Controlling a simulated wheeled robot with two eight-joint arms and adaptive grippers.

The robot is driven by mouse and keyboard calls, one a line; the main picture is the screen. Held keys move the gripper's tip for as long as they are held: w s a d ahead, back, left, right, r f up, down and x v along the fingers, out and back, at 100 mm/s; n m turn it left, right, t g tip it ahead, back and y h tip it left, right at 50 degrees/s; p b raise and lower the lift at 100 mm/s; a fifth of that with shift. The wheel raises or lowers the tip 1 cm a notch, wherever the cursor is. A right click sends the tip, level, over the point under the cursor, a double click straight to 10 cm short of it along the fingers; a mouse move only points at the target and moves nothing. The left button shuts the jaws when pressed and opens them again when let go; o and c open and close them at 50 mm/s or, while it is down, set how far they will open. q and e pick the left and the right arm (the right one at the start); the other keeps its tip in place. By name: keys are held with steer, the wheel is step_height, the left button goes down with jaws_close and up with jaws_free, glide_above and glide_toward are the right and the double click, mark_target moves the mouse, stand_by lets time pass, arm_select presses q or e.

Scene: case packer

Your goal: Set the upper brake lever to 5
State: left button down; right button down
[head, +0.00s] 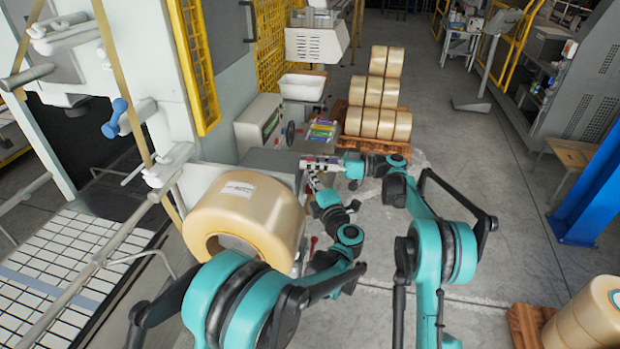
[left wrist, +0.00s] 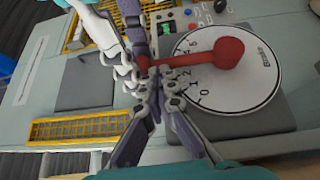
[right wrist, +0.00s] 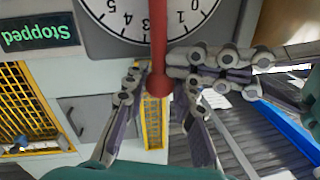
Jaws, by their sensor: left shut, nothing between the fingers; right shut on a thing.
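The brake lever (left wrist: 195,62) is red, with its hub on a round white dial (left wrist: 255,85) numbered from 0 to 5. It lies over the middle numbers, around 2 to 3; the exact mark is hard to read. In the right wrist view the lever (right wrist: 158,40) hangs down across the dial (right wrist: 130,12). My right gripper (right wrist: 158,92) is shut on the lever's round end. My left gripper (left wrist: 158,85) is shut and empty, close beside that end; it shows at right in the right wrist view (right wrist: 225,68). In the head view both grippers meet by the machine.
A display reading "Stopped" (right wrist: 38,33) is beside the dial. A large tan roll (head: 235,200) sits on the machine, left of my arms. Stacked rolls (head: 380,100) stand behind on a pallet. Open floor lies to the right.

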steer(key=c, duration=1.4)
jaws_free()
steer(key=shift+s+a+r, duration=0.1)
steer(key=shift+s, duration=0.2)
steer(key=shift+o, duration=0.9)
steer(key=shift+w, duration=0.1)
